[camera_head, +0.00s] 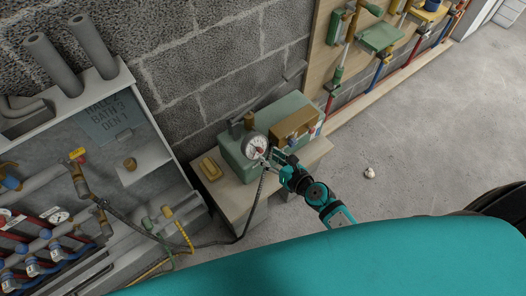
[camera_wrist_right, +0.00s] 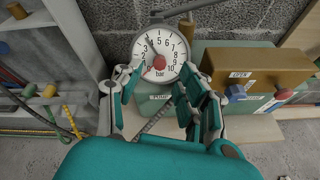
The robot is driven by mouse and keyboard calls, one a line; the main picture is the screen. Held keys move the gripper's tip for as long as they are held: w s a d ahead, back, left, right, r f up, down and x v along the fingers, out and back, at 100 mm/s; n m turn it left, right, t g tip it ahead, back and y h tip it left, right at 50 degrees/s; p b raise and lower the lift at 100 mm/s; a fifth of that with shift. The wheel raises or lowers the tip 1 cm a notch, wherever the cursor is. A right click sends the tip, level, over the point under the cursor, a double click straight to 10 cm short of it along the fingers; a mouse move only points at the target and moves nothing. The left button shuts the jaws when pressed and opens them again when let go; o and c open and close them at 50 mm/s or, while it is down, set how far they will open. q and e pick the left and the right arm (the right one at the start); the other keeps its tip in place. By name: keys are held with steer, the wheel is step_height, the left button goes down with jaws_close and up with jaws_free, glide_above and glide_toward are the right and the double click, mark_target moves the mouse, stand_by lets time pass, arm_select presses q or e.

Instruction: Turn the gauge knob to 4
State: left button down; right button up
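A round white pressure gauge marked "bar" (camera_head: 254,146) stands on a green box on a small table. In the right wrist view the gauge (camera_wrist_right: 174,46) faces me, with numbers up to 10 around its dial. A red knob (camera_wrist_right: 159,62) sits at its centre. A dark pointer runs up and left from the knob, around 3 to 4; I cannot read it exactly. My right gripper (camera_head: 270,159) is just in front of the gauge. In the wrist view its fingers (camera_wrist_right: 160,92) are spread apart, empty, below and either side of the knob. My left gripper is not in view.
A brown box (camera_wrist_right: 255,68) with an "OPEN" label and a blue knob is right of the gauge. The green box (camera_head: 233,158) is under the gauge. A pipe cabinet (camera_head: 150,160) stands left; the floor at right is mostly clear.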

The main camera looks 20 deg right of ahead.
mark_target(262, 151)
steer(key=x, duration=0.4)
steer(key=shift+w+a+f+b, duration=0.1)
steer(key=shift+w+f+b, duration=0.05)
steer(key=shift+w+b, duration=0.2)
jaws_close()
